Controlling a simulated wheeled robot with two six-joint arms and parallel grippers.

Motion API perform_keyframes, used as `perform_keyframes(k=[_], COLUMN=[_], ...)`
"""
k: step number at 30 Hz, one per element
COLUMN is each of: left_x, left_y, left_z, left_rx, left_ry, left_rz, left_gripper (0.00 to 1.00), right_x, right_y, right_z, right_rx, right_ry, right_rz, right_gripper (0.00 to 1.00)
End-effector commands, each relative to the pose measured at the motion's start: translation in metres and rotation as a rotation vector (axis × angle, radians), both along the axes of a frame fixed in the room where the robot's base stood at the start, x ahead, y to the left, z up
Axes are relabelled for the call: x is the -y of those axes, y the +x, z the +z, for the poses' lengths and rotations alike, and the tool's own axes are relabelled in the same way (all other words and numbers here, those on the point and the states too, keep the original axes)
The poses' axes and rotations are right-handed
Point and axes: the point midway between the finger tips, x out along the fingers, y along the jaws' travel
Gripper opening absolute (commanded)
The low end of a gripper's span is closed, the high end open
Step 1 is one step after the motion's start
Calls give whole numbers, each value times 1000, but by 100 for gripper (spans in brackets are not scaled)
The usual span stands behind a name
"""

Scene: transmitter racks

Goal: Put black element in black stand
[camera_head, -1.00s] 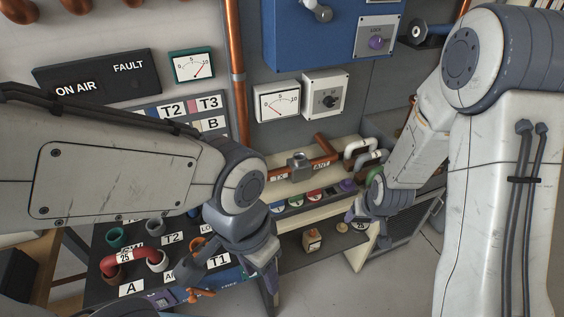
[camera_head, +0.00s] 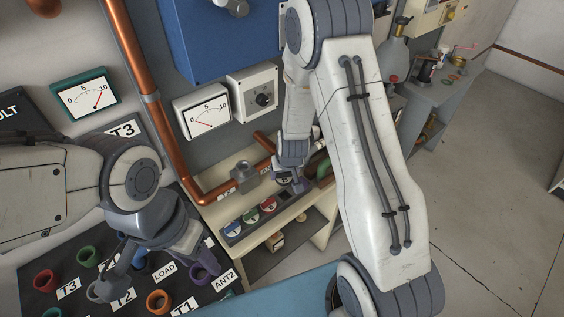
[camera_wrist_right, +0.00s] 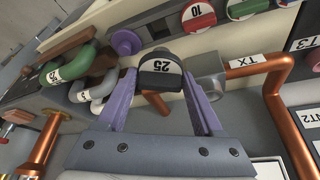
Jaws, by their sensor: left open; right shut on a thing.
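My right gripper (camera_wrist_right: 160,90) is shut on a black element (camera_wrist_right: 160,67) with a white label reading 25. In the head view this gripper (camera_head: 296,180) is over the light shelf by the wall; the element cannot be made out there. A dark rack (camera_head: 240,231) holds blue, green and red discs on that shelf. My left gripper (camera_head: 152,272) is open and empty over the dark board with coloured cups. I cannot tell a black stand apart from the other cups; my left gripper hides part of the board.
Cups on the board (camera_head: 225,292) include a red one (camera_head: 45,281), an orange one (camera_head: 158,301) and a purple one (camera_head: 205,268). Copper pipe (camera_head: 165,140) and meters (camera_head: 203,112) line the wall. Grey and green U-shaped pipes (camera_wrist_right: 70,65) lie near my right gripper.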

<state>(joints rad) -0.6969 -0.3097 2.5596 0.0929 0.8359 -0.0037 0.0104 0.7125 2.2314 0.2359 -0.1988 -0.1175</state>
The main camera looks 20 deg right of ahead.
Motion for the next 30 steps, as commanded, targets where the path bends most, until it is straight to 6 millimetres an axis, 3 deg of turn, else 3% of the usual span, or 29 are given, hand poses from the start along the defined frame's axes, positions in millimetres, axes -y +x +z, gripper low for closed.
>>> perform_keyframes(k=[1, 5, 18, 30], left_x=[0, 0, 0, 0], left_y=[0, 0, 0, 0], left_z=[8, 10, 12, -20], left_rx=[0, 0, -1, -1], left_ry=[0, 0, 1, 1], left_rz=[-1, -2, -2, 3], left_gripper=[50, 50, 50, 50], right_x=[3, 8, 6, 5], right_y=[6, 12, 10, 11], right_z=[-1, -7, -7, -42], right_rx=[-3, -1, -2, -1], right_ry=[0, -1, -6, -6], right_rz=[-20, -47, -38, -37], right_gripper=[10, 10, 10, 10])
